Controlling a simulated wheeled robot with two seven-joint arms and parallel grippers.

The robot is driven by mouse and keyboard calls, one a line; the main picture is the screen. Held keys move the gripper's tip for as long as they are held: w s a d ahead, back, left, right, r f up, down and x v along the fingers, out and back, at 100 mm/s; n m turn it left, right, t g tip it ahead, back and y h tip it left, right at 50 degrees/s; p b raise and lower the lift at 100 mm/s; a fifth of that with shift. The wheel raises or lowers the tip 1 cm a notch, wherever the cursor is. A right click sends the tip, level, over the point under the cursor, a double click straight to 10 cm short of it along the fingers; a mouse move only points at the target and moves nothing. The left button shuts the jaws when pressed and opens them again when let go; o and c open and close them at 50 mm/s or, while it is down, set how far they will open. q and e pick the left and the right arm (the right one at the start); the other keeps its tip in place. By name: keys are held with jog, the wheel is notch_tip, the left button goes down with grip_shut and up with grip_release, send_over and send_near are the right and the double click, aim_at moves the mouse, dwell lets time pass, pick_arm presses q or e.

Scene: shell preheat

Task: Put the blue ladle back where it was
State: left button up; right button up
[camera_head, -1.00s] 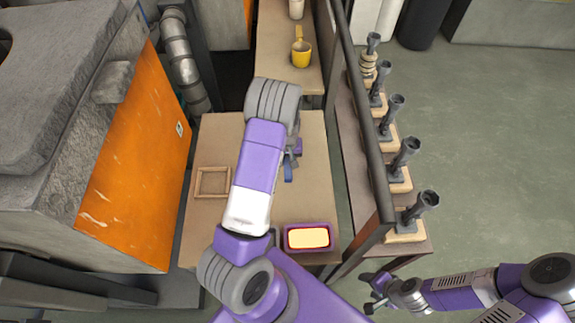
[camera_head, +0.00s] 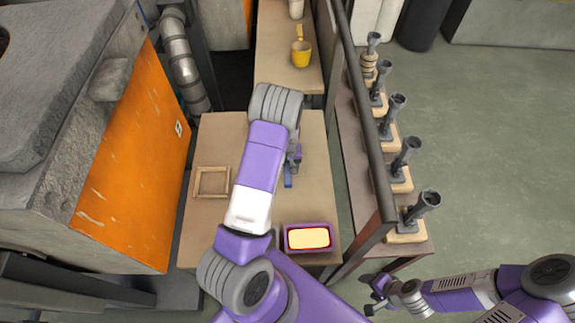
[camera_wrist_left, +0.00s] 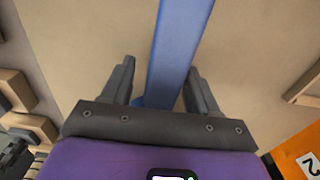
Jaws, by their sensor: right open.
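The blue ladle (camera_wrist_left: 180,45) shows in the left wrist view as a broad blue handle running up between the fingers of my left gripper (camera_wrist_left: 160,75). In the head view a short blue part of the ladle (camera_head: 288,182) shows below my left gripper (camera_head: 293,163), over the table. My left arm hides the rest, and the ladle's bowl is not seen. My right gripper (camera_head: 376,293) is open and empty at the lower right, away from the table.
The table (camera_head: 315,150) holds a wooden frame (camera_head: 196,182) and a purple tray (camera_head: 289,247) with a glowing block. A dark rail (camera_head: 362,125) and several grey funnel-like stands (camera_head: 407,153) line the right. An orange furnace panel (camera_head: 140,165) is left.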

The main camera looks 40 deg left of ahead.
pick_arm(q)
jog(key=shift+r, duration=0.3)
notch_tip(320, 180, up, 12)
jog(key=p, duration=0.3)
jog(key=shift+s+f, duration=0.1)
jog(key=shift+f, duration=0.05)
dwell(0.3)
